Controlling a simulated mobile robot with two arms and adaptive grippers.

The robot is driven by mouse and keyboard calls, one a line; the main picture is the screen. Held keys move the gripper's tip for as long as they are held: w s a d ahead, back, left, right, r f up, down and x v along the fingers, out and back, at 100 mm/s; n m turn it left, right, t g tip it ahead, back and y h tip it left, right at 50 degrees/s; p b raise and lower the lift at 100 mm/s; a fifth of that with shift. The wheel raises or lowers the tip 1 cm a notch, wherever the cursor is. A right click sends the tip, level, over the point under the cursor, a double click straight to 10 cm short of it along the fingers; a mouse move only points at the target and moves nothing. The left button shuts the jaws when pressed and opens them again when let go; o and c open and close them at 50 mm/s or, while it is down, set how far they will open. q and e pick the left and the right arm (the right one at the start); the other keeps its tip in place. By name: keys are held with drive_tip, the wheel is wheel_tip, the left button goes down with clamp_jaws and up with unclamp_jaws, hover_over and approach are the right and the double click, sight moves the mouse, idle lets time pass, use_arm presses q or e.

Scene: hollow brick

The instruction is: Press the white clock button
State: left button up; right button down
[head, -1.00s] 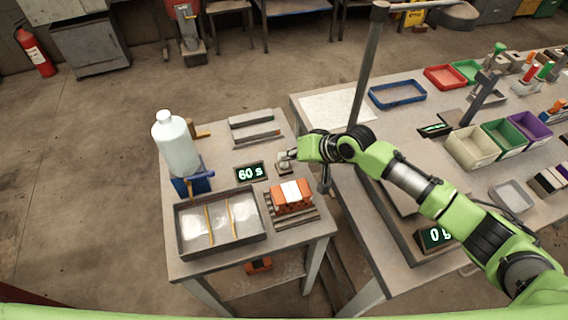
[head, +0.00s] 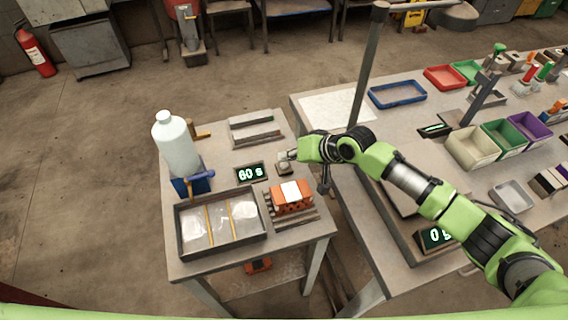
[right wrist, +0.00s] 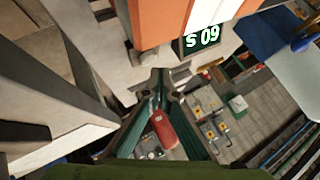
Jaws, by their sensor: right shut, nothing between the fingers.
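The clock display (head: 249,173) reads "60 s" on the small left table. Beside it, to its right, is the small pale button (head: 284,168) on a little block. My right gripper (head: 290,156) is shut and empty, right at the button in the head view. Whether it touches the button I cannot tell. In the right wrist view the fingertips (right wrist: 160,90) are together, just below a small pale round piece (right wrist: 148,58) that looks like the button. The display (right wrist: 203,38) shows upside down there. My left gripper is not in view.
An orange hollow brick (head: 292,195) with a white label sits close in front of the button. A grey tray (head: 222,250), a white bottle (head: 176,145) and metal bars (head: 256,133) share the table. A grey post (head: 367,75) stands on the right-hand table.

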sight(286, 165)
drive_tip(key=shift+f, duration=0.35)
drive_tip(key=shift+f, duration=0.4)
idle(0.7)
drive_tip(key=shift+r, duration=0.1)
drive_tip(key=shift+r+p, duration=0.7)
wheel_tip(286, 165, up, 5)
drive_tip(key=p, duration=0.5)
idle(0.8)
